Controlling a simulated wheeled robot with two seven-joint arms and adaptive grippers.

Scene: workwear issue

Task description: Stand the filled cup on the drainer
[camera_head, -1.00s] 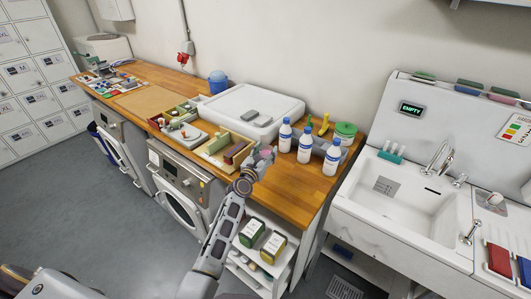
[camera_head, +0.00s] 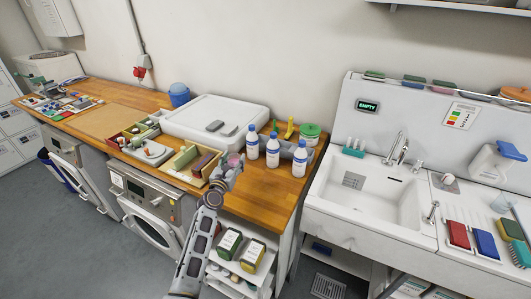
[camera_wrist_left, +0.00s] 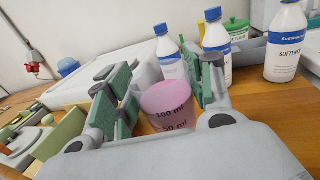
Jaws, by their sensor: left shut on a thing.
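My left gripper (camera_head: 230,172) is shut on a pink cup (camera_head: 235,158) over the front edge of the wooden counter. In the left wrist view the cup (camera_wrist_left: 167,104) sits upright or nearly so between the finger pads, with "100 ml" and "50 ml" marks facing me. The white drainer (camera_head: 470,203) lies right of the sink basin, well apart from the cup. My right gripper is not in view.
Several white bottles with blue caps (camera_head: 272,152) stand just right of the gripper. The sink (camera_head: 350,200) lies between counter and drainer. A red block (camera_head: 458,235), a blue block (camera_head: 484,243) and a teal brush (camera_head: 519,253) occupy the drainer's front; its middle looks clear.

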